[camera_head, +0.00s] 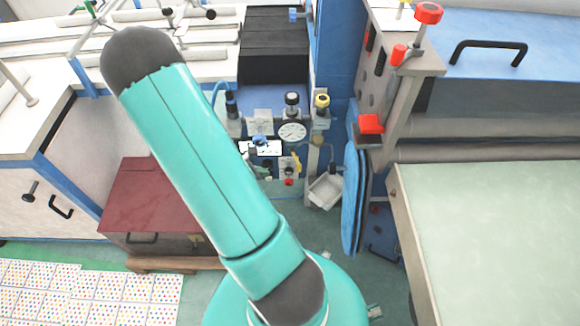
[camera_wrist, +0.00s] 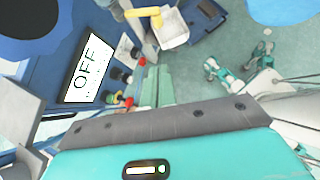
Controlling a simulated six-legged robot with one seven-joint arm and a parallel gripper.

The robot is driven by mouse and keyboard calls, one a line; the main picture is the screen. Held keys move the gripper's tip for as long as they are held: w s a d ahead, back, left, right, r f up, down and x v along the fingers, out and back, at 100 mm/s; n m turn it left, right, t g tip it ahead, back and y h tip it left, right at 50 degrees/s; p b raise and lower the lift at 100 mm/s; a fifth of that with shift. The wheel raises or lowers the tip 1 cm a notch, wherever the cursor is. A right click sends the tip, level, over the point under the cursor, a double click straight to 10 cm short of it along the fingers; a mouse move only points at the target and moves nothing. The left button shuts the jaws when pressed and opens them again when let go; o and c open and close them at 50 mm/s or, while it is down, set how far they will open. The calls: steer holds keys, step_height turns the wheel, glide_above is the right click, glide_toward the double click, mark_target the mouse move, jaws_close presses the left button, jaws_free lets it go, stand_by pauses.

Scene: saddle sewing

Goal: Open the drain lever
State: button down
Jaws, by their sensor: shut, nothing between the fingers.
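A yellow lever (camera_wrist: 148,12) shows at the top of the wrist view, just above a white basin (camera_wrist: 175,36). It looks like the drain lever, but no label on it is readable. The basin also shows in the head view (camera_head: 325,191), below the gauge panel. My gripper (camera_wrist: 158,72) shows as two pale green fingers lying side by side, shut and empty. Its tips are below the basin in the picture and apart from the lever. In the head view my teal arm covers much of the middle, and I cannot make out the gripper there.
A round gauge (camera_head: 292,131) is on the panel. A dark red box (camera_head: 148,205) stands left, and a pale green table (camera_head: 490,240) right.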

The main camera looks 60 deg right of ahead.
mark_target(298, 170)
steer(key=s+d+r+x, duration=0.1)
steer(key=x, duration=1)
steer(key=shift+s+d+r, duration=0.2)
steer(key=shift+s+d, duration=0.05)
steer(key=shift+d, duration=0.1)
steer(key=shift+s+d, duration=0.15)
steer(key=shift+s, duration=0.2)
steer(key=shift+s+d, duration=0.1)
steer(key=shift+s, duration=0.15)
steer(key=shift+s+d, duration=0.45)
steer(key=shift+s, duration=0.3)
steer(key=shift+s+d, duration=0.9)
steer(key=shift+d, duration=0.15)
steer(key=shift+d, duration=0.15)
